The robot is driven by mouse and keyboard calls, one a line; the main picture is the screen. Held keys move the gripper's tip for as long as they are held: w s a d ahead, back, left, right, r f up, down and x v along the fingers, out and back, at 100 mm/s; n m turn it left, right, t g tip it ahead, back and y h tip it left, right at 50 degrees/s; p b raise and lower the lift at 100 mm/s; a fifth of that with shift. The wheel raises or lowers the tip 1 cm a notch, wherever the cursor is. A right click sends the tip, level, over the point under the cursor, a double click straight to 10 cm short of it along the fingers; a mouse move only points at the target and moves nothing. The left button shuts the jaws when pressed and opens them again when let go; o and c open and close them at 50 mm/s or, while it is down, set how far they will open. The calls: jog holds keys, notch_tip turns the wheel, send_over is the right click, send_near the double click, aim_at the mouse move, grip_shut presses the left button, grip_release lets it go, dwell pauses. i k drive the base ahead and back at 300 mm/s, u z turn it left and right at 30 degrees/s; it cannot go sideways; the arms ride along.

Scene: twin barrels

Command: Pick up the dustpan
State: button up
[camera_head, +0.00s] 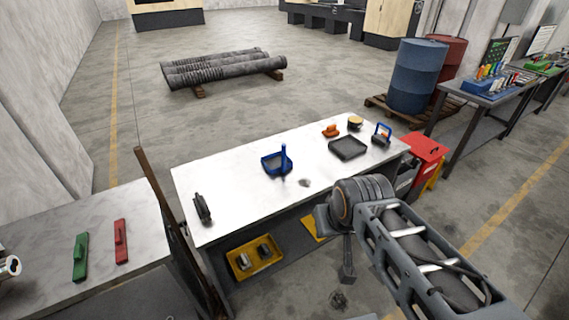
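A blue dustpan (272,165) with an upright handle sits on the white-topped table (230,205), near its middle. My arm comes in from the lower right. My gripper (347,275) hangs low at the table's front edge, to the right of and nearer than the dustpan, and is apart from it. Its fingers are small and partly hidden by the arm's wrist, so I cannot tell whether they are open or shut.
A black tray (348,147), an orange item (331,131) and a blue-handled tool (382,134) stand on the table's right part. A dark tool (202,208) lies at left. A brown post (170,215) rises at the left end. A yellow bin (253,261) sits below.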

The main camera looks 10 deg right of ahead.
aim_at(275, 162)
jog(key=z, duration=0.1)
jog(key=i, duration=0.95)
jog(key=u, duration=2)
